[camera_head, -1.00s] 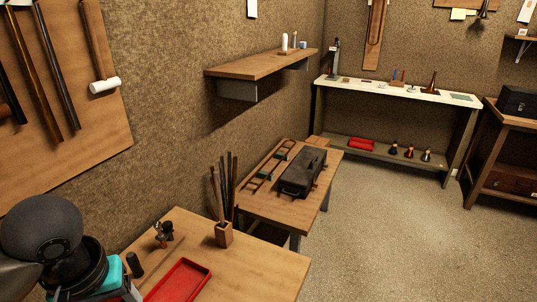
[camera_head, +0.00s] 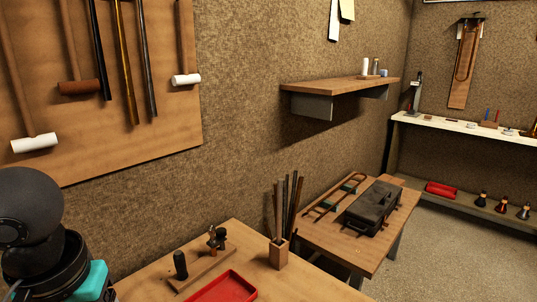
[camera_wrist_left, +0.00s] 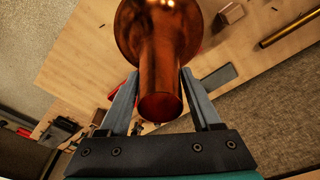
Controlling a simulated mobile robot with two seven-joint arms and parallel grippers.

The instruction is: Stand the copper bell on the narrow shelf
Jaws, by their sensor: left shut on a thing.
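The copper bell (camera_wrist_left: 160,45) fills the upper middle of the left wrist view, its flared end pointing away and its narrow tube end toward the camera. My left gripper (camera_wrist_left: 160,75) is shut on its tube, one finger on each side. In the head view, part of my left arm shows at the lower left, but the bell and fingers are not visible there. The narrow wooden shelf (camera_head: 325,86) is on the wall right of centre, its left part bare. My right gripper is not in view.
On the shelf's right end stand a white cylinder (camera_head: 365,68) and small items. Below are a workbench with a red tray (camera_head: 225,288) and a pot of upright rods (camera_head: 278,254), and a lower table with a black case (camera_head: 372,207). Mallets hang on the left board (camera_head: 100,125).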

